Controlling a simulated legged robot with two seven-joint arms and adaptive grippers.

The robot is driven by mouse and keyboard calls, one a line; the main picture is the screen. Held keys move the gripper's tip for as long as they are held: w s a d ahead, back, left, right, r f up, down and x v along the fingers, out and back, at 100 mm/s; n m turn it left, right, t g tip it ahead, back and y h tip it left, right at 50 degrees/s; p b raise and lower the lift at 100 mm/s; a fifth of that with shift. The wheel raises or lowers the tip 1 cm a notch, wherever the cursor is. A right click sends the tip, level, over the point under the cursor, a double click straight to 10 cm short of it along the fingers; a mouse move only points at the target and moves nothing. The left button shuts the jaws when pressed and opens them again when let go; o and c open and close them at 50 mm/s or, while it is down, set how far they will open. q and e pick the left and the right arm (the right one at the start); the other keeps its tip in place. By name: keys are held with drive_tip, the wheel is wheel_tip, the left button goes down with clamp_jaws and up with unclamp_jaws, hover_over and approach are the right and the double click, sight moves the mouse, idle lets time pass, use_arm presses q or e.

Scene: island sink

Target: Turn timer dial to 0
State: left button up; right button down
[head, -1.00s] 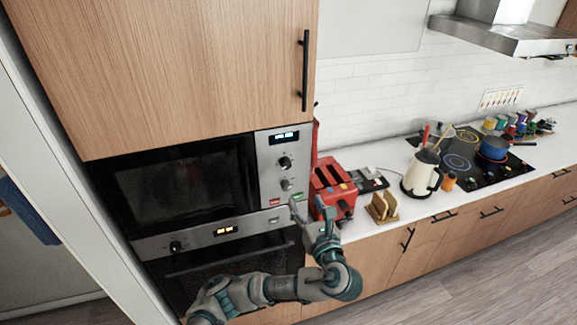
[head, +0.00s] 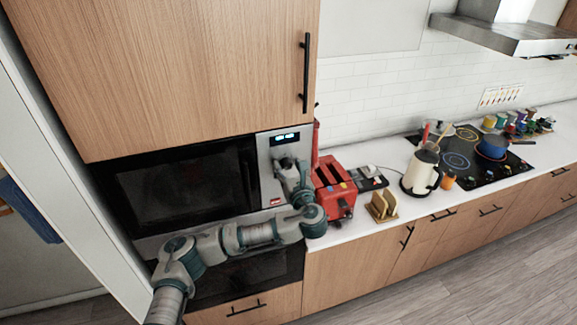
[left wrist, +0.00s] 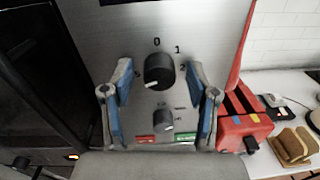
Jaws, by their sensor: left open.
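The microwave's control panel (left wrist: 205,32) fills the upper middle of the left wrist view. The dark round timer dial (left wrist: 159,69) sits on it, with "0" printed above and "1" and "2" to the right. Its white pointer mark is at the lower left, away from the 0. My left gripper (left wrist: 160,72) is open, with one blue-padded finger on each side of the dial and gaps between. In the head view my left gripper (head: 288,167) is in front of the panel and covers most of the dial. My right gripper is out of view.
A smaller knob (left wrist: 163,122) is below the dial, with a red button (left wrist: 146,140) and a green button (left wrist: 184,138) beneath. A red toaster (head: 333,186) stands close to the right of the panel. The oven (head: 240,278) is below.

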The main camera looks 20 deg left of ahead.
use_arm(q)
clamp_jaws()
